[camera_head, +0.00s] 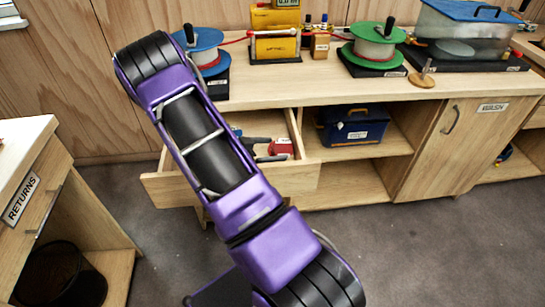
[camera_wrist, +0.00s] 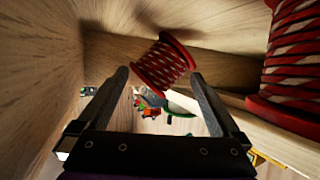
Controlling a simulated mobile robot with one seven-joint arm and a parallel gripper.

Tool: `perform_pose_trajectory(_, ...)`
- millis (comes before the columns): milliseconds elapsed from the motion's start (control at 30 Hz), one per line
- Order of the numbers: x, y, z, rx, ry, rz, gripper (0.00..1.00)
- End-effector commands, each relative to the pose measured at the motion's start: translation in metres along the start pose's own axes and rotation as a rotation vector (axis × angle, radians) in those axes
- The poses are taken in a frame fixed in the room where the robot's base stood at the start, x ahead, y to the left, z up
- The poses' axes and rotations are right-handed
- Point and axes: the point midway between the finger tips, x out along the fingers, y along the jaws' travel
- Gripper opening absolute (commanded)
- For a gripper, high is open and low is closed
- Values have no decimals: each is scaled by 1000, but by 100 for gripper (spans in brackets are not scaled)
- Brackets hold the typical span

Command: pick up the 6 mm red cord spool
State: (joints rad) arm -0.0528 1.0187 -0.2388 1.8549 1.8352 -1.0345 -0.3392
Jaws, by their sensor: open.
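In the wrist view a red cord spool (camera_wrist: 164,62) with pale flecks lies tilted just ahead, between and beyond the fingertips of my gripper (camera_wrist: 159,76). My gripper is open, and nothing is clearly held between its fingers. A second, larger-looking red spool (camera_wrist: 293,58) stands at the right edge, partly cut off. I cannot read a size on either, so I cannot tell which is 6 mm. In the head view my arm covers much of the open drawer (camera_head: 240,185); a small red item (camera_head: 280,147) shows inside it.
Wooden walls (camera_wrist: 45,70) close in on the left and back in the wrist view. Small coloured items (camera_wrist: 152,106) lie beyond the fingers. In the head view, blue (camera_head: 203,40) and green (camera_head: 376,45) reels stand on the counter. A blue case (camera_head: 353,127) sits on the shelf.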

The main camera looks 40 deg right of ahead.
Motion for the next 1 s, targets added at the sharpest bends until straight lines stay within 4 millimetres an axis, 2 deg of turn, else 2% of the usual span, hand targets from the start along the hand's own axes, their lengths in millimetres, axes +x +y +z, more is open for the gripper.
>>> perform_pose_trajectory(33,12,4,10,-9,-12,8,100)
perform_pose_trajectory(200,38,8,13,-12,-13,13,100)
perform_pose_trajectory(467,42,5,11,-11,-10,7,100)
perform_pose_trajectory(900,40,3,8,-7,-9,3,22)
perform_pose_trajectory(1000,40,2,8,-6,-8,3,21)
